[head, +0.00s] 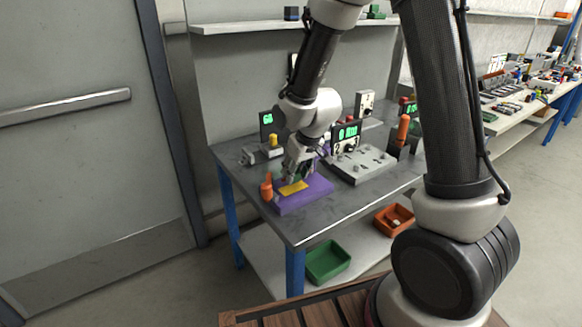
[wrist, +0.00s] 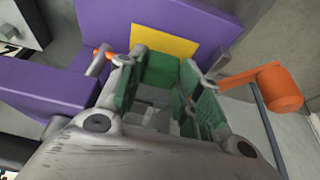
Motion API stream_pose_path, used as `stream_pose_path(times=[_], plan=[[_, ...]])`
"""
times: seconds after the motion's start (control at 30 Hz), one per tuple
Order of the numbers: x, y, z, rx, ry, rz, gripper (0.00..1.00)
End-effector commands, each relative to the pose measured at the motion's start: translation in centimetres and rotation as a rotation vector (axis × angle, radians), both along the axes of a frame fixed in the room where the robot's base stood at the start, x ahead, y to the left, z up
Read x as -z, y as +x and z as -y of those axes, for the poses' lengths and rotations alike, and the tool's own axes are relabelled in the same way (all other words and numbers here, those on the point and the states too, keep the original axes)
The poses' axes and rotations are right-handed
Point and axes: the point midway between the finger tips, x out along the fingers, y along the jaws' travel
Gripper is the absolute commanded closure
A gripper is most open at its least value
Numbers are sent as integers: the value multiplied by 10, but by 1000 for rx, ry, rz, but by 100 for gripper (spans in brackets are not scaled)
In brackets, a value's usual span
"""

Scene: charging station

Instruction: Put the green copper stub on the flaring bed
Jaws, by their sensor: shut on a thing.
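My gripper (head: 292,178) points down over the purple block (head: 305,197) on the bench. In the wrist view my gripper (wrist: 165,74) has green inner pads and is shut on a green piece (wrist: 160,68), which looks like the green copper stub. Its far end lies close to the yellow plate (wrist: 165,45) on the purple block (wrist: 205,22), which looks like the flaring bed. The yellow plate (head: 293,188) also shows in the head view. I cannot tell whether the stub touches the block. In the head view my fingers mostly hide it.
An orange handle (wrist: 280,88) stands right of my fingers; it also shows at the block's left end (head: 266,187). A grey numbered fixture (head: 362,165) and a meter (head: 346,136) stand to the right. Green (head: 327,262) and orange (head: 393,219) bins sit below. The bench's front edge is clear.

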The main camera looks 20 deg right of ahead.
Motion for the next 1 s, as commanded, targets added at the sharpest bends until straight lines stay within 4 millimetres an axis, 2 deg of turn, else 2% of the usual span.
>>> stream_pose_path(times=[0.73, 0.77, 0.8, 1.0], plan=[[13, 0, 0, 0, 0, 0, 93], [13, -1, 0, 0, 0, 0, 63], [14, -1, 0, 0, 0, -1, 56], [15, -2, 0, 0, -1, -4, 56]])
